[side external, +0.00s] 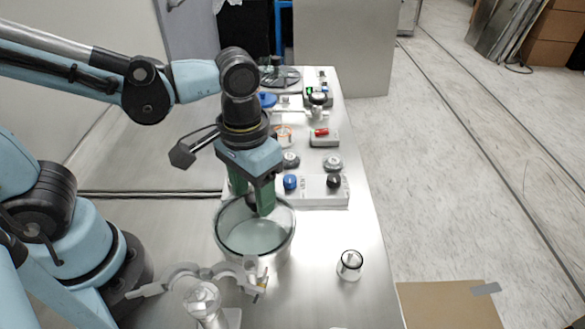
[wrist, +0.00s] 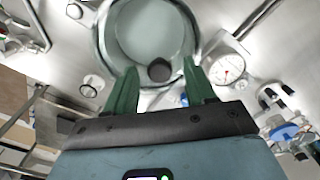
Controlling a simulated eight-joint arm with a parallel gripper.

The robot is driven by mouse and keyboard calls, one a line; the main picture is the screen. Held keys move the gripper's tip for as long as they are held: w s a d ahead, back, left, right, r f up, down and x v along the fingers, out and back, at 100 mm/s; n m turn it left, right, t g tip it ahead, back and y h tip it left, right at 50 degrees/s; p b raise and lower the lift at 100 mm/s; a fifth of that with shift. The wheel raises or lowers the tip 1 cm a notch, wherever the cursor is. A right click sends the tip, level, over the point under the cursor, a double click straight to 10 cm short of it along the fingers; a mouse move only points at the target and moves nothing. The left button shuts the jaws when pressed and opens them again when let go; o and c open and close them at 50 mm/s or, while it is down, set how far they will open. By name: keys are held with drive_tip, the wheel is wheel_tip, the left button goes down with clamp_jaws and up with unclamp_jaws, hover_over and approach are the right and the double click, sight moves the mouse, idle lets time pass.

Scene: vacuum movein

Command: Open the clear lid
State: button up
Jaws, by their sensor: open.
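The clear lid (side external: 252,238) is a round, greenish glass-like disc on top of a round vessel (side external: 290,244) near the table's left side. It fills the upper middle of the wrist view (wrist: 135,38). A black knob (wrist: 159,70) stands on the lid. My gripper (side external: 252,201) points down over the lid's far part, with its green fingers open. In the wrist view the knob appears between the two fingertips (wrist: 160,72), with a gap on each side. In the side view the fingers partly hide the knob. The lid appears to lie flat on the vessel.
Behind the vessel is a white box with a blue knob (side external: 290,182) and a black knob (side external: 333,181). A small glass jar (side external: 349,266) stands to the right. A round gauge (wrist: 226,70) sits beside the vessel. The table's right front is mostly clear.

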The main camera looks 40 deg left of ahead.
sight(286, 215)
drive_tip(key=shift+c, duration=0.3)
clamp_jaws()
drive_tip(key=shift+w+d, duration=0.1)
drive_tip(key=w+d+m, duration=0.1)
drive_tip(key=d+m, duration=0.1)
drive_tip(key=m, duration=0.1)
drive_tip(key=shift+w+d, duration=0.1)
drive_tip(key=shift+w, duration=0.25)
drive_tip(key=d+m, duration=0.1)
drive_tip(key=w+d+m, duration=0.1)
drive_tip(key=shift+d+m, duration=0.15)
drive_tip(key=shift+m, duration=0.25)
drive_tip(key=s+d+m, duration=0.4)
drive_tip(key=d+m, duration=0.7)
drive_tip(key=m, duration=0.3)
drive_tip(key=shift+s+d, duration=0.15)
drive_tip(key=shift+d, duration=0.15)
